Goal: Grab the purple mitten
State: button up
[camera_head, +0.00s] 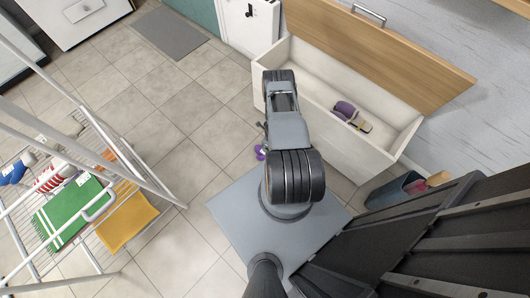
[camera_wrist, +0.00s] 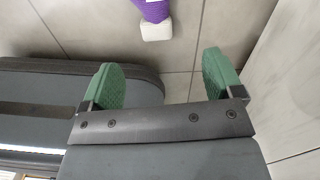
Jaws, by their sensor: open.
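A purple mitten (camera_wrist: 151,10) with a white cuff (camera_wrist: 156,31) lies on the tiled floor, cut off by the top edge of the wrist view. A small purple patch of it (camera_head: 260,152) shows in the head view just left of my arm, which hides the rest. My gripper (camera_wrist: 160,78) has two green fingertips spread apart with nothing between them. The mitten is beyond the fingertips, apart from them. In the head view my gripper is mostly hidden by the arm.
An open white drawer (camera_head: 302,72) holds a dull purple item (camera_head: 345,108) and a tan one. A drying rack (camera_head: 118,150) with a green cloth (camera_head: 72,212) and yellow cloth (camera_head: 127,215) stands left. A dark bin (camera_head: 395,190) is at right. Floor left of my arm is clear.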

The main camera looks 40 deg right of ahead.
jog(key=shift+m, duration=0.6)
jog(key=f+b, duration=0.3)
jog(key=s+f+b, duration=0.1)
jog(key=f+b, duration=0.2)
jog(key=f, duration=0.1)
jog(key=s+f+b, duration=0.1)
jog(key=f+b, duration=0.2)
jog(key=f, duration=0.1)
jog(key=shift+s+a+f, duration=0.2)
jog(key=shift+f, duration=0.1)
notch_tip(320, 180, down, 5)
jog(key=b, duration=0.5)
jog(key=shift+b, duration=0.35)
jog(key=shift+c, duration=0.4)
jog(key=c, duration=0.9)
jog(key=shift+r, duration=0.2)
jog(key=shift+c, duration=0.2)
